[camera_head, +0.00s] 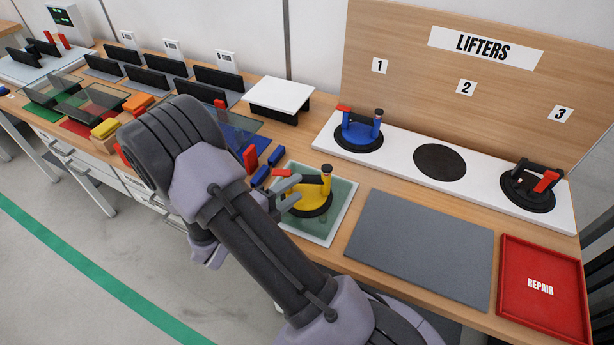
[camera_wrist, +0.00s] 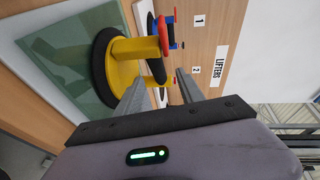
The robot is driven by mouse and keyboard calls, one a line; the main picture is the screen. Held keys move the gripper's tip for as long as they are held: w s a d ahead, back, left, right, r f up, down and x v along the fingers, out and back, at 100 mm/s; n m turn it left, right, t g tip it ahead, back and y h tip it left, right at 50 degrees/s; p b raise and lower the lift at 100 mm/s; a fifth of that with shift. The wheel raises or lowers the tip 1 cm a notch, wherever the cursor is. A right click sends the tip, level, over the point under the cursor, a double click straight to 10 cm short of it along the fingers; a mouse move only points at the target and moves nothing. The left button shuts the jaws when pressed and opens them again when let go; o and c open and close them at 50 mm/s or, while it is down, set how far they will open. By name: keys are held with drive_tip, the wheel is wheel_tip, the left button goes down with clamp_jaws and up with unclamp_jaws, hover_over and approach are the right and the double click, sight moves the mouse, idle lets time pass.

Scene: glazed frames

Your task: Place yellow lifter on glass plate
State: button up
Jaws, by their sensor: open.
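The yellow lifter (camera_head: 318,190) stands upright with its black round base on the greenish glass plate (camera_head: 338,222). My gripper (camera_head: 293,188) is open and beside the lifter at the left in the head view. In the wrist view my gripper (camera_wrist: 160,82) has its fingers spread, with nothing clamped between them. My arm hides part of the plate's left side.
A white rack under the LIFTERS board (camera_head: 482,47) holds a blue lifter (camera_head: 359,132) and a black lifter (camera_head: 530,185); its middle black spot (camera_head: 440,162) is empty. A grey mat (camera_head: 420,245) and red REPAIR tray (camera_head: 545,285) lie right. Blue and red clamps (camera_head: 262,172) stand close left.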

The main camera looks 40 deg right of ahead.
drive_tip(key=shift+v, duration=1.2)
drive_tip(key=shift+s+r+m+g, duration=0.15)
drive_tip(key=shift+r+m+g, duration=0.2)
drive_tip(key=shift+m, duration=0.15)
drive_tip(key=s+a+r+m+g+y, duration=0.25)
drive_tip(key=s+r+m+y, duration=0.3)
drive_tip(key=m, duration=0.65)
drive_tip(key=s+a+r+m+g+y, duration=0.1)
drive_tip(key=s+a+r+m+y, duration=0.3)
drive_tip(key=s+m, duration=0.5)
drive_tip(key=a+r+m+t+y, duration=0.4)
drive_tip(key=a+m, duration=0.3)
drive_tip(key=m, duration=0.3)
drive_tip(key=a+r+m+t+y, duration=0.4)
drive_tip(key=a+r+m, duration=0.3)
drive_tip(key=m, duration=0.4)
